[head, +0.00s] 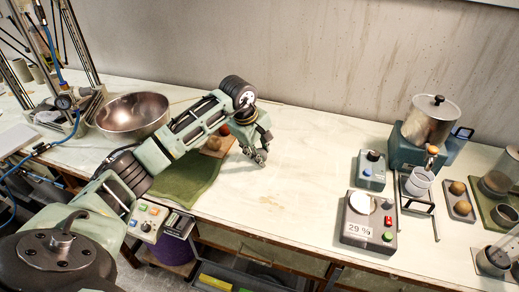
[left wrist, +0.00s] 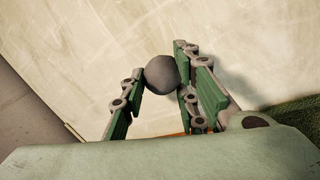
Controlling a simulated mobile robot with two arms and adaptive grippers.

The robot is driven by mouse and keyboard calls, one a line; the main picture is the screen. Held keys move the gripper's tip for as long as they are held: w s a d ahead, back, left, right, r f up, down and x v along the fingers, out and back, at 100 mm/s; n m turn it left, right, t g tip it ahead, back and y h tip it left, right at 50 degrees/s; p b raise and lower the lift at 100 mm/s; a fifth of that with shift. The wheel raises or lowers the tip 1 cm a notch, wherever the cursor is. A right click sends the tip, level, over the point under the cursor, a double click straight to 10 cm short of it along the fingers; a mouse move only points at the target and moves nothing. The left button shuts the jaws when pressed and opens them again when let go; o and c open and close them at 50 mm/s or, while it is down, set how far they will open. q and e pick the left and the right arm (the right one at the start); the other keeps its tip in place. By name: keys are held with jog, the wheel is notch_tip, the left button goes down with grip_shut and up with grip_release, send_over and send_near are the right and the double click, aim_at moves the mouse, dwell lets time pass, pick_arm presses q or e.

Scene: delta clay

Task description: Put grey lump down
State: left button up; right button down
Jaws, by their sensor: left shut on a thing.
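The grey lump (left wrist: 161,73) is a dark round ball between the two fingers of my left gripper (left wrist: 160,82) in the left wrist view. The gripper is shut on it, and the pale worktop shows behind it. In the head view my left gripper (head: 258,154) points down over the pale table (head: 290,180), just right of the green cloth. The lump cannot be made out clearly there. Whether it touches the table cannot be told. My right gripper is not in view.
A green cloth (head: 185,180) and a small board with brown and reddish lumps (head: 213,143) lie left of the gripper. A metal bowl (head: 133,115) stands farther left. A device reading 29 % (head: 368,218) and a lidded pot (head: 431,120) stand right. The table between is clear.

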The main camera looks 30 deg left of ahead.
pick_arm(q)
jog(key=shift+f, duration=0.1)
jog(key=o, duration=1.2)
